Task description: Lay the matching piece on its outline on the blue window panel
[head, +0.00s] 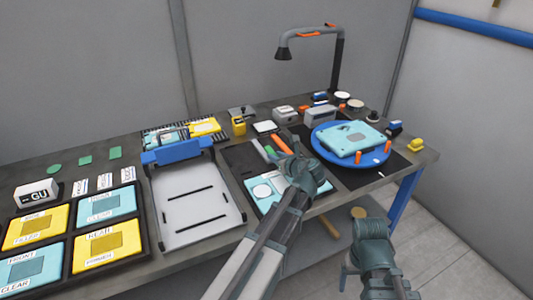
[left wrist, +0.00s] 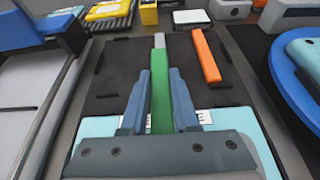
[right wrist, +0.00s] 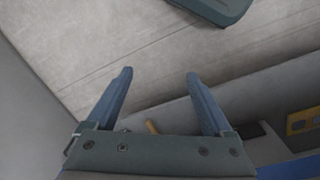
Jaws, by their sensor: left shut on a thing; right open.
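My left gripper (left wrist: 158,88) is shut on a slim green bar with a grey end (left wrist: 162,85), above the black mat (left wrist: 115,85). Green pieces (head: 85,160) lie at the back left of the table. Light blue cards (head: 105,203) with darker squares lie in the dark tray at left. I cannot tell which is the window panel. My right gripper (right wrist: 158,78) is open and empty, over the floor.
An orange bar (left wrist: 207,55) lies right of the green one. A blue turntable (head: 318,153) carries another light blue panel (head: 350,138) and orange pegs. A white tray (head: 195,200) with a blue bar stands left of the mat. A lamp (head: 338,70) stands behind.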

